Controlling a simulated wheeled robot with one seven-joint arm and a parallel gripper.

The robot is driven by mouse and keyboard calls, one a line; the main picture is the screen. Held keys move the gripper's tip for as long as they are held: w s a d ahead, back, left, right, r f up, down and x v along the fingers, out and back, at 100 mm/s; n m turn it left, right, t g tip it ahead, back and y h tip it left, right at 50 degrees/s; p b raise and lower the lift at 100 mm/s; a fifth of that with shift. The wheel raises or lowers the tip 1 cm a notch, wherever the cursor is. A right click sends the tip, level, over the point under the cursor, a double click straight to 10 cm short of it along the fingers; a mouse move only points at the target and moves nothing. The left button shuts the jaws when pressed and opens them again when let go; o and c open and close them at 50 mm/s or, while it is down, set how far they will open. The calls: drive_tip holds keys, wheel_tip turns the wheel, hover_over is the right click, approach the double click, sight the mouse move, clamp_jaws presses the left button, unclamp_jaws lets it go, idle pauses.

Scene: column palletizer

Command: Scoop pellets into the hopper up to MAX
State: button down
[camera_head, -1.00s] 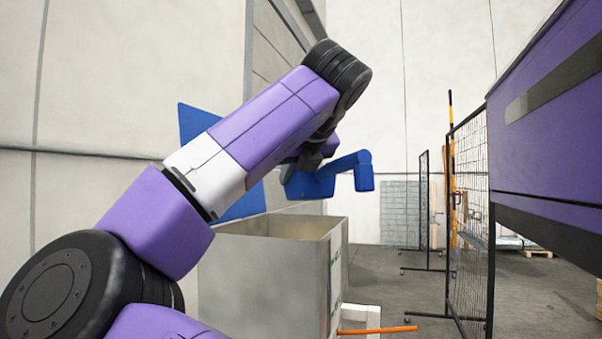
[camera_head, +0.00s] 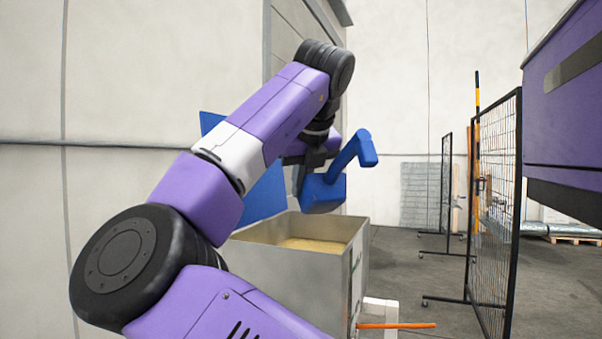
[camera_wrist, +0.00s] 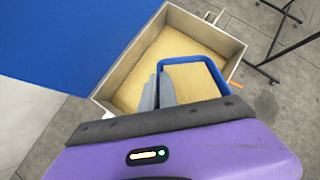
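My gripper (camera_wrist: 159,90) is shut on a blue scoop (camera_head: 322,192), which is tilted above an open grey metal bin (camera_head: 292,267). An angled blue arm of the scoop sticks up to the right. In the wrist view the scoop's blue rim (camera_wrist: 190,61) frames a tan surface; I cannot tell whether pellets fill it. Tan pellets (camera_head: 318,246) lie inside the bin below its rim, and they show broadly in the wrist view (camera_wrist: 150,65). Their exact level and any MAX mark cannot be read. The exact finger contact is partly hidden.
A blue panel (camera_head: 262,190) stands behind the bin. A white block (camera_head: 380,312) with an orange rod (camera_head: 397,325) sits at the bin's right. Black mesh fences (camera_head: 492,215) and a purple machine body (camera_head: 570,120) stand on the right. Floor between bin and fence is clear.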

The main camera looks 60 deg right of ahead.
drive_tip(key=shift+w+d+r+g+y+p, duration=0.2)
drive_tip(key=shift+g+y+p, duration=0.35)
drive_tip(key=shift+p, duration=0.5)
drive_tip(key=shift+f+g+y, duration=0.1)
drive_tip(key=shift+g+y, duration=0.15)
drive_tip(key=shift+y, duration=0.1)
drive_tip(key=shift+w+d+f+g+y, duration=0.1)
drive_tip(key=shift+f+g+y, duration=0.2)
drive_tip(key=shift+w+f+g+y, duration=0.15)
drive_tip(key=shift+g+y, duration=0.55)
drive_tip(key=shift+w+d+f+g+y, duration=0.1)
drive_tip(key=shift+d+f+g+y, duration=0.15)
drive_tip(key=shift+g+y, duration=0.55)
drive_tip(key=shift+a+f, duration=0.1)
drive_tip(key=shift+f, duration=0.05)
